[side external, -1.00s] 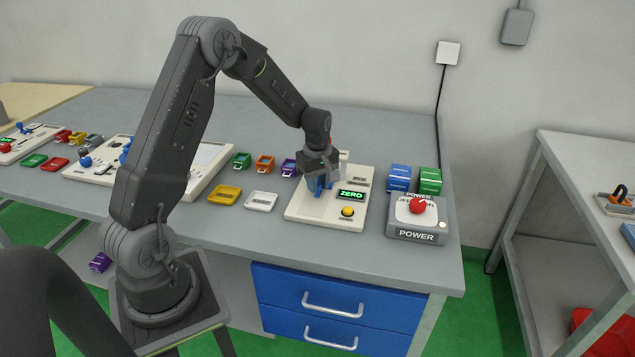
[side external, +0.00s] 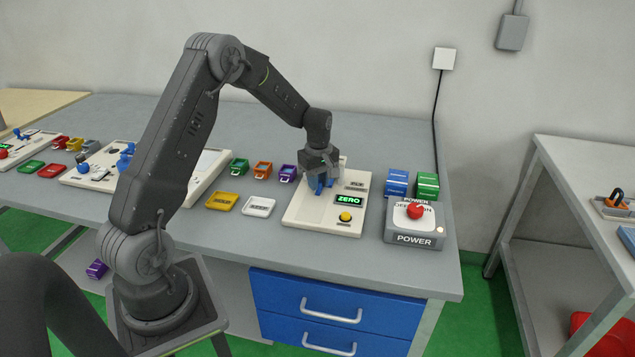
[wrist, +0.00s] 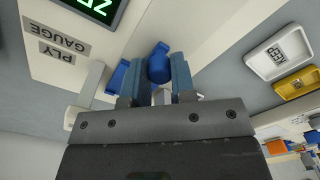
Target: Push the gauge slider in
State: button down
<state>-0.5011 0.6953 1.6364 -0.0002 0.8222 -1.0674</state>
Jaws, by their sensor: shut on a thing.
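The cream gauge panel (side external: 310,219) lies on the bench, with a screen (side external: 349,200) lit green with ZERO and a yellow button (side external: 345,216). In the wrist view the panel (wrist: 48,76) carries a "PLY GAUGE" label (wrist: 57,43). My gripper (side external: 320,183) points down over the panel's left part. In the wrist view its two fingers (wrist: 160,72) are shut around the blue slider knob (wrist: 158,62), one on each side. Another blue piece (wrist: 118,78) shows beside the left finger. In the side view my gripper hides most of the slider and its track.
Yellow (side external: 222,201) and white (side external: 259,206) trays lie to the left. Bench in front is clear.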

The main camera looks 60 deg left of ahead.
jog(key=c, duration=0.9)
grip_release()
jog(key=shift+w+a, duration=0.15)
jog(key=shift+c, duration=0.2)
notch_tip(320, 180, up, 14)
jog(key=s+d+r+m+t, duration=0.1)
jog(key=s+d+r+m, duration=0.3)
jog(key=d, duration=0.3)
jog(key=s+d+r+m+t, duration=0.2)
jog(key=s+d+r+m, duration=0.25)
jog(key=d, duration=0.25)
jog(key=s+d+m+t, duration=0.1)
jog(key=s+d+m, duration=0.3)
jog(key=s, duration=0.3)
jog(key=s+d+m+t, duration=0.1)
jog(key=s+d+m, duration=0.4)
jog(key=s, duration=0.3)
jog(key=shift+s+d+f+t, duration=0.25)
jog(key=shift+d+f+t, duration=0.15)
jog(key=shift+f, duration=0.05)
